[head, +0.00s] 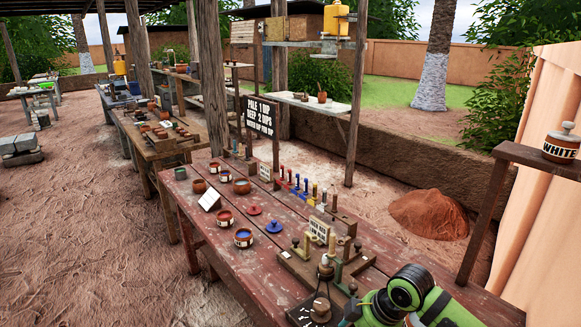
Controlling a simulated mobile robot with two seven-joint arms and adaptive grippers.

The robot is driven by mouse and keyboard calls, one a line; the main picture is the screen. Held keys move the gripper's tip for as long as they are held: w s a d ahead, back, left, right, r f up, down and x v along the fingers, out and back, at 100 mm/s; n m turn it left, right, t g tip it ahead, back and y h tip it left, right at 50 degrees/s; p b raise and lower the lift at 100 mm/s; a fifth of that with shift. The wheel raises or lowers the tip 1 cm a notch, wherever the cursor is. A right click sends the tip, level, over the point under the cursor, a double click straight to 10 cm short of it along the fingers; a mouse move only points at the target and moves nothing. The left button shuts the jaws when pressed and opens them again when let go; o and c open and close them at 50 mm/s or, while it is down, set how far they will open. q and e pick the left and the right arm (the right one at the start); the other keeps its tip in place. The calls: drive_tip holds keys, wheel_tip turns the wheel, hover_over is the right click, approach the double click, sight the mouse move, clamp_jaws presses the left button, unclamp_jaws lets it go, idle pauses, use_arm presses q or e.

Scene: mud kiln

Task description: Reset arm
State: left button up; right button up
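A green and grey arm of mine (425,300), which looks like the right one, reaches in at the bottom right over the near corner of the red-brown table (440,285). I cannot tell whether that gripper is open or holds anything. My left arm and gripper are not in view.
Beside the arm stands a wooden rack (318,268) with small upright pieces. Farther along are a blue-filled pot (243,238), a blue lid (274,226), a red lid (254,210) and a black sign (260,114). A jar marked WHITE (561,146) stands on a right-hand shelf.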

drive_tip(key=s+a+f+m, duration=0.1)
drive_tip(key=s+a+f, duration=0.45)
drive_tip(key=s, duration=0.35)
drive_tip(key=s+d+f+m+h, duration=0.1)
drive_tip(key=s+d+m+h, duration=0.1)
drive_tip(key=s+d+m, duration=0.5)
drive_tip(key=s+d+f+m+h, duration=0.15)
drive_tip(key=s+d, duration=0.35)
drive_tip(key=s, duration=0.5)
wheel_tip(320, 180, down, 23)
drive_tip(key=s, duration=0.2)
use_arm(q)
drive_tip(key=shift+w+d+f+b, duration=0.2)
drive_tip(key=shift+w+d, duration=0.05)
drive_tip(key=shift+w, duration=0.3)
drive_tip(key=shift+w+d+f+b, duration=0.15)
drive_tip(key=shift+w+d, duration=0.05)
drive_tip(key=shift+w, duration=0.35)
use_arm(e)
drive_tip(key=s+d+f+g, duration=0.1)
drive_tip(key=s+d+f, duration=0.1)
drive_tip(key=s+f, duration=1.3)
drive_tip(key=shift+s+d+n+g, duration=0.25)
drive_tip(key=shift+s+n+g, duration=0.05)
drive_tip(key=shift+s+n, duration=0.15)
